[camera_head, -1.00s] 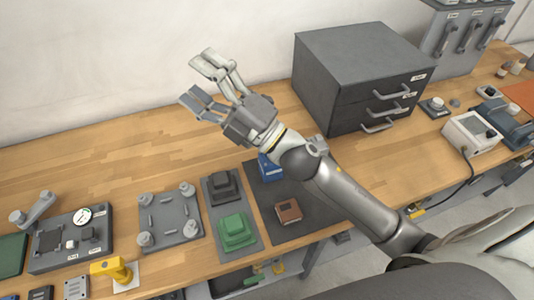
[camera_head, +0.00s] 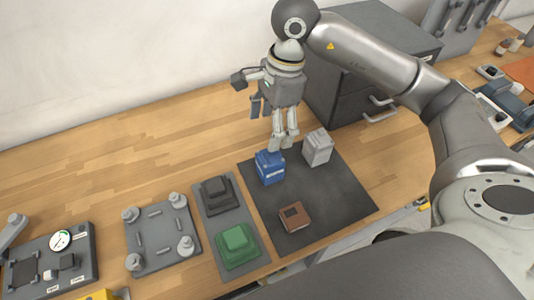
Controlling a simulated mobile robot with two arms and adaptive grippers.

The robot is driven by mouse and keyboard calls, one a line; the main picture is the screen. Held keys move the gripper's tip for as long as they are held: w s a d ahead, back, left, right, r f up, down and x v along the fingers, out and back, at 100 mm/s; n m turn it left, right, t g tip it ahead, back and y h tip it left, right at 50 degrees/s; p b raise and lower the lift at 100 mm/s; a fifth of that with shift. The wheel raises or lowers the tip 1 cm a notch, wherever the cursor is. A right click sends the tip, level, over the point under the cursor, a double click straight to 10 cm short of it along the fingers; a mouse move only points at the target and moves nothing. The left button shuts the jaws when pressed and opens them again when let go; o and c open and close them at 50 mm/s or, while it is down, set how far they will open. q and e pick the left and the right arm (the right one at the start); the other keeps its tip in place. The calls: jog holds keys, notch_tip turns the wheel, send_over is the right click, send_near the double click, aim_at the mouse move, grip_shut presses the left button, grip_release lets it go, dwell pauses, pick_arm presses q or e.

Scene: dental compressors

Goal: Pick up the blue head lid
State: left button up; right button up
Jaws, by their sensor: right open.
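The blue head lid (camera_head: 269,168) is a small blue block with a pale label, standing near the back left of a dark mat (camera_head: 335,192). My right gripper (camera_head: 272,128) is open and points down, just behind and above the blue lid. It looks empty, and I cannot tell whether a fingertip touches the lid. A grey-white block (camera_head: 318,147) stands to the right of the blue lid on the same mat. A brown block (camera_head: 294,216) lies nearer the front edge of the mat. My left gripper is out of view.
A grey tray holds a black block (camera_head: 216,192) and a green block (camera_head: 237,245) left of the mat. A grey plate with posts (camera_head: 162,234) and a gauge panel (camera_head: 58,253) lie further left. A dark drawer cabinet (camera_head: 343,84) stands behind. The bench's back left is clear.

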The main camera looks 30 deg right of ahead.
jog(key=p, duration=0.1)
send_over(270, 156)
jog(key=shift+h, duration=0.3)
jog(key=f, duration=0.5)
jog(key=shift+s+d+f, duration=0.15)
jog(key=shift+d, duration=0.15)
jog(key=f+p, duration=0.1)
jog(key=f, duration=0.1)
jog(key=f+p, duration=0.1)
jog(key=f, duration=0.1)
jog(key=shift+a+f+p, duration=0.2)
jog(key=shift+f+p, duration=0.1)
jog(key=shift+f, duration=0.35)
jog(key=c, duration=1.2)
jog(key=shift+r, duration=0.1)
